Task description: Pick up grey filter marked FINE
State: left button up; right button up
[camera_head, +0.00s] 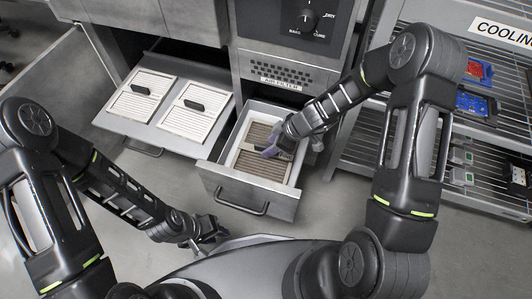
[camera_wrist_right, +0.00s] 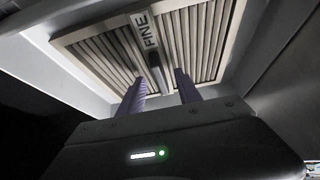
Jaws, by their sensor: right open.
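The filter marked FINE (camera_wrist_right: 203,42) lies in the open drawer, with a grey pleated face, a pale frame and a dark handle (camera_wrist_right: 155,62) on its middle bar. In the head view the filter (camera_head: 262,166) is partly covered by my right gripper (camera_head: 275,153). My right gripper, also in the right wrist view (camera_wrist_right: 160,88), is open, its two purple fingers pointing at the filter on either side of the handle's near end. I cannot tell whether they touch it. My left gripper (camera_head: 212,238) is low, left of the drawer and away from the filter; its jaw state is unclear.
The open drawer (camera_head: 227,180) has metal walls and a front handle. Left of it, another open drawer (camera_head: 155,131) holds two white filters (camera_head: 143,97) (camera_head: 196,110) with black handles. A shelf rack (camera_head: 485,150) with parts stands at right, marked COOLING. Grey floor shows in front.

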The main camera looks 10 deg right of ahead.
jog(key=shift+x, duration=0.9)
jog(key=shift+r, duration=0.1)
grip_shut()
